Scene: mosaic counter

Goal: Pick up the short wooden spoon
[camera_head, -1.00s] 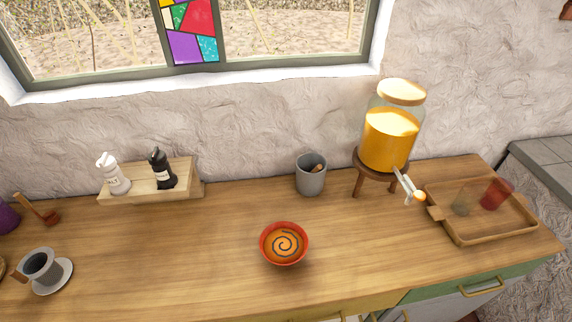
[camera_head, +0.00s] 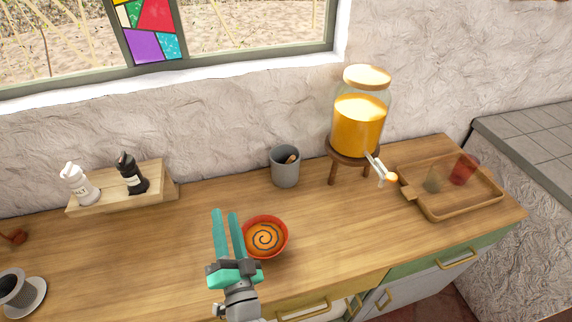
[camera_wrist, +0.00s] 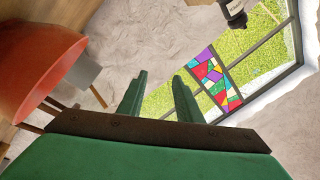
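A short wooden spoon (camera_head: 291,158) seems to stand in the grey cup (camera_head: 285,172) at the back of the counter; only its tip shows above the rim, and the rest is hidden. My gripper (camera_head: 225,213) is in front of the cup and to its left, just left of the red bowl. Its two teal fingers are apart with nothing between them. In the wrist view, my gripper (camera_wrist: 160,85) is also open and empty. The grey cup (camera_wrist: 84,72) is partly hidden there behind the red bowl.
The red bowl (camera_head: 283,226) with a spiral pattern stands beside my fingers. A juice dispenser (camera_head: 358,125) on a stool is right of the cup. A wooden tray (camera_head: 440,213) with two cups is further right. Salt and pepper bottles stand on a wooden riser (camera_head: 152,190) at left.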

